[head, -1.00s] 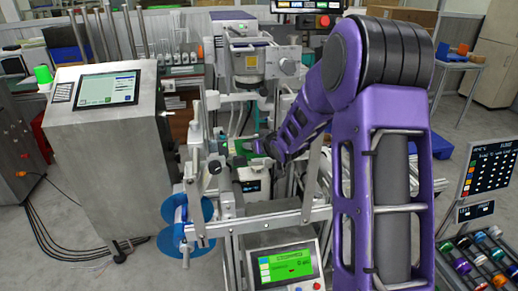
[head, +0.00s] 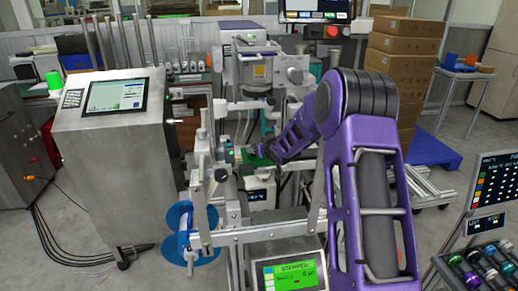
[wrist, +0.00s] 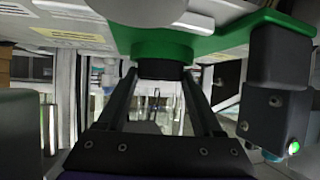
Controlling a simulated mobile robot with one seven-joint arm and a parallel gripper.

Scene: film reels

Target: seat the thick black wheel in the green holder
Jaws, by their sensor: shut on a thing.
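The green holder (wrist: 165,46) hangs at the top middle of the wrist view, on the underside of a pale machine part. The thick black wheel (wrist: 162,69) shows as a dark band directly under it. I cannot tell how far the wheel's top is inside the holder. My gripper (wrist: 160,78) is shut on the wheel, one finger on each side. In the head view my gripper (head: 262,152) is at the machine's middle, beside a green part (head: 252,158); the wheel is hidden there.
A dark block with a lit green lamp (wrist: 292,147) hangs close to the right of my gripper. The blue reel (head: 178,222) and a green screen reading STOPPED (head: 290,274) are in front. A rack of coloured rolls (head: 480,265) stands at right.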

